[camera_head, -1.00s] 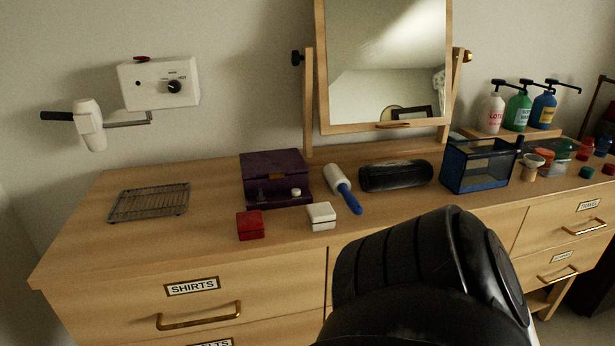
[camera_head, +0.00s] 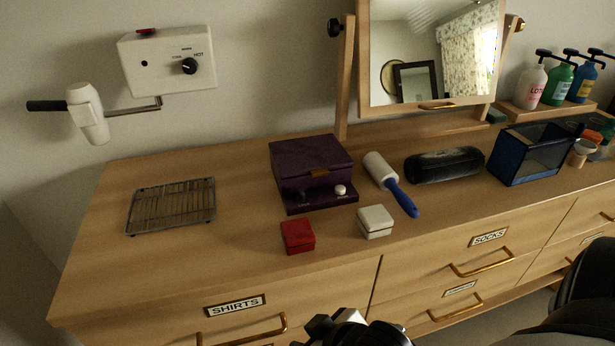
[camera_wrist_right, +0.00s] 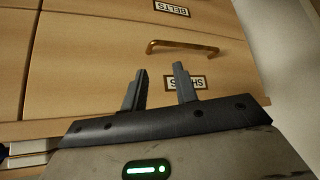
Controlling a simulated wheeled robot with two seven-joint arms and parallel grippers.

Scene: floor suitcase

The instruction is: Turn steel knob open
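No knob is clearly marked as the steel one. The purple box (camera_head: 311,166) on the dresser has a small pale, shiny knob (camera_head: 340,190) and a darker small piece (camera_head: 305,197) at its front. The mirror stand has a black knob (camera_head: 334,28) on its left post and a brass-coloured knob (camera_head: 516,22) on its right. A wall unit (camera_head: 168,62) carries a black dial (camera_head: 189,66). My right gripper (camera_wrist_right: 159,88) is open and empty in front of the SHIRTS drawer in the wrist view. My left gripper is not in view.
A red box (camera_head: 297,236) and a white box (camera_head: 376,222) sit in front of the purple box. A lint roller (camera_head: 391,185), black case (camera_head: 444,165) and blue bin (camera_head: 536,153) lie to its right. A wire rack (camera_head: 171,206) is at left, with bare wood between.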

